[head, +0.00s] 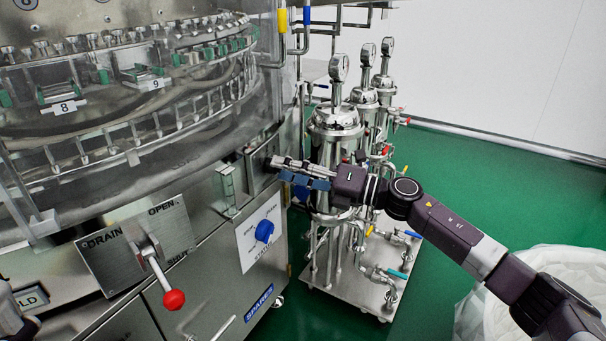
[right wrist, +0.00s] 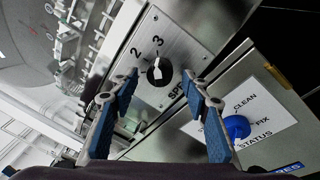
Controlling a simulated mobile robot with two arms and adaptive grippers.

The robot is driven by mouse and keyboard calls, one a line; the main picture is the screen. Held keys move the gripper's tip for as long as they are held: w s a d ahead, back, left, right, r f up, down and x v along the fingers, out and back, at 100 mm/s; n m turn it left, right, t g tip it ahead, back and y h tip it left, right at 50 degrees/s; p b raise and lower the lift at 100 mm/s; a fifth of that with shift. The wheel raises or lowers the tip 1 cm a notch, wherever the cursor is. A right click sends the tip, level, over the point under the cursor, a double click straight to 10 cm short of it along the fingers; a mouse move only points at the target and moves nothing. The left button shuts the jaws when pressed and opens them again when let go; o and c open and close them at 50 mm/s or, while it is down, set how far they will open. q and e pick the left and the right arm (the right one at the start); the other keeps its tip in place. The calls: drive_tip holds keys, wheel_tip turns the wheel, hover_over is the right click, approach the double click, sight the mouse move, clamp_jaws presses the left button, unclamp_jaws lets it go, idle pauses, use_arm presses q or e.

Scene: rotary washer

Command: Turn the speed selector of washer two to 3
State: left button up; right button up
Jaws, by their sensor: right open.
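The speed selector (right wrist: 160,72) is a round black knob with a white pointer on a metal plate. The figures 2 and 3 are printed above it in the right wrist view, and the pointer runs roughly up the picture; I cannot tell exactly which mark it meets. My right gripper (right wrist: 164,90) is open, its two blue-padded fingers on either side of the knob in this view. I cannot tell whether they touch it. In the head view my right gripper (head: 281,170) reaches left to the washer's side panel and hides the knob.
A blue status knob (head: 264,231) sits below on a white plate. A red-balled drain lever (head: 173,299) sticks out lower left. Steel filter vessels (head: 335,150) on a stand are close behind my right gripper.

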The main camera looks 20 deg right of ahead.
drive_tip(key=v, duration=1.1)
drive_tip(key=shift+s+d, duration=0.2)
drive_tip(key=shift+s, duration=0.05)
drive_tip(key=shift+f, duration=0.15)
